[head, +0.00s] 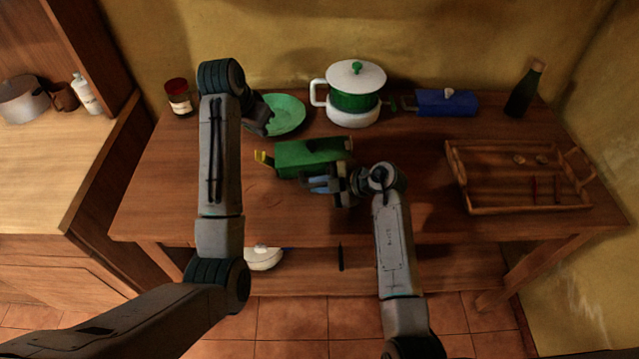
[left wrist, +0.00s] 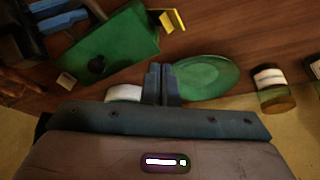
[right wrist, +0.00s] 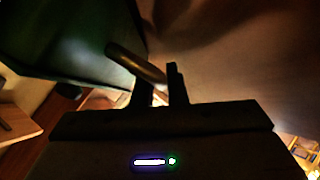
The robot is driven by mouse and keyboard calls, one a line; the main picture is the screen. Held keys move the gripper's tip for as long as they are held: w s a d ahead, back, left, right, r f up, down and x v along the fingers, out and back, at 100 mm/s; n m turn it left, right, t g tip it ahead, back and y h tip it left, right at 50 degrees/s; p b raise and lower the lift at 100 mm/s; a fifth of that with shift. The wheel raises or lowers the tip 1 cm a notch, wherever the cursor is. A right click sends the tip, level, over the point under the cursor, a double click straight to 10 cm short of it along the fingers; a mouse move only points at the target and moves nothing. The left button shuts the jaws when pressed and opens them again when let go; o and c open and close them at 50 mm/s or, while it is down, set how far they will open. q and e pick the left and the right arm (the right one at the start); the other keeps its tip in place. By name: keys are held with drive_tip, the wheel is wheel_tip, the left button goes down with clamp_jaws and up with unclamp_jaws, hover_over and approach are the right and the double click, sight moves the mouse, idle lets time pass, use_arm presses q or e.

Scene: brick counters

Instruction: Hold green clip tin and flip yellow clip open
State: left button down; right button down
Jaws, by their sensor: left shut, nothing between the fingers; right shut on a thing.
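The green clip tin (head: 310,153) is a long box in the middle of the table. Its yellow clip (head: 264,159) sticks out at the left end. In the left wrist view the tin (left wrist: 112,50) shows a dark round spot, and the yellow clip (left wrist: 172,20) stands out from its end. My right gripper (head: 318,184) is shut on the tin at its near side; in the right wrist view a rod-like bar (right wrist: 135,63) lies at the fingers (right wrist: 165,85). My left gripper (head: 262,128) is shut and empty, behind the clip, by the green plate; its fingers (left wrist: 162,84) are together.
A green plate (head: 287,114), a white-and-green pot (head: 354,100) and a blue box (head: 448,103) stand behind the tin. A red-lidded jar (head: 178,97) is at the back left, a dark bottle (head: 525,90) at the back right. A wooden tray (head: 463,188) lies at right. The front left is clear.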

use_arm(q)
drive_tip(key=shift+r, duration=0.7)
use_arm(e)
drive_tip(key=c, duration=1.4)
unclamp_jaws()
drive_tip(key=shift+o, duration=0.2)
drive_tip(key=shift+f, duration=0.1)
drive_tip(key=v, duration=1.2)
drive_tip(key=shift+r, duration=0.2)
